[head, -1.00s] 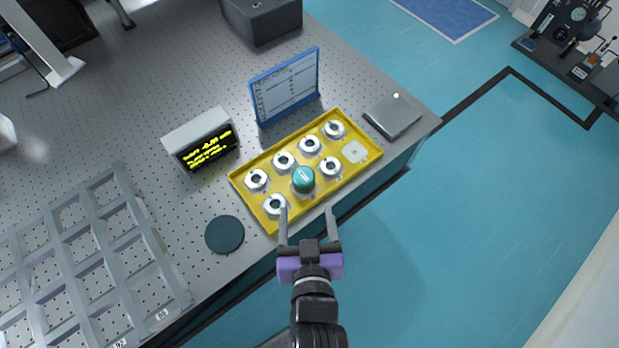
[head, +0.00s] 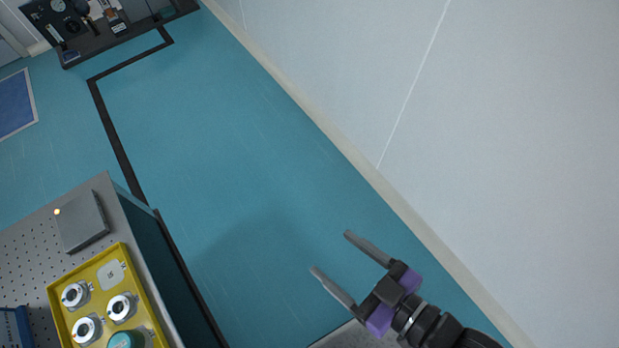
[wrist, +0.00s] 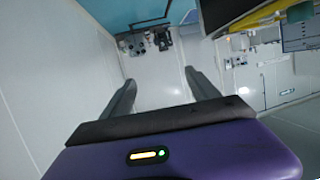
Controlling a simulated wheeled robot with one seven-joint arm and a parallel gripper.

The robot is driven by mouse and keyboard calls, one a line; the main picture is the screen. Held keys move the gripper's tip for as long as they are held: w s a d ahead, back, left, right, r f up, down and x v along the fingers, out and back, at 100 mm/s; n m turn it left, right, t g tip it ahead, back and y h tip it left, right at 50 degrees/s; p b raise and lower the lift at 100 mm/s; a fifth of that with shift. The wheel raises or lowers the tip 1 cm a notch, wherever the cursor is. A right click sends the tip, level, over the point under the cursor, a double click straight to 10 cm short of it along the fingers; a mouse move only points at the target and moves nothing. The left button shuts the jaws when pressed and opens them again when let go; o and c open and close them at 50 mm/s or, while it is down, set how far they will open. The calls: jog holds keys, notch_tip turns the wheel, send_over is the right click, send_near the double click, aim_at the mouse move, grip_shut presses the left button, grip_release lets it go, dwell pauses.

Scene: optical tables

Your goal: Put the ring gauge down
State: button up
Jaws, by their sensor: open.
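Several metal ring gauges (head: 115,309) sit in the yellow tray (head: 133,278) at the lower left of the head view; I cannot tell which one the task means. A teal round piece (head: 124,340) stands among them, cut off by the frame's bottom edge. My gripper (head: 330,252) is open and empty, over the floor to the right of the table, well apart from the tray. In the wrist view its two fingers (wrist: 160,80) are spread with nothing between them. No ring shows in the wrist view.
The grey perforated table (head: 30,248) ends at the lower left, with a flat grey box (head: 82,222) near its corner. A white wall (head: 500,140) rises at the right. Blue floor (head: 240,170) lies clear between. A dark rack (head: 110,30) stands far off.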

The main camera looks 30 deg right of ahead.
jog(key=s+d+r+m+t+h, duration=0.1)
jog(key=s+d+r+m+h, duration=0.2)
jog(key=s+d+r, duration=0.3)
jog(key=shift+s+d+r+h, duration=0.2)
jog(key=shift+d+h, duration=0.3)
jog(key=shift+d, duration=0.35)
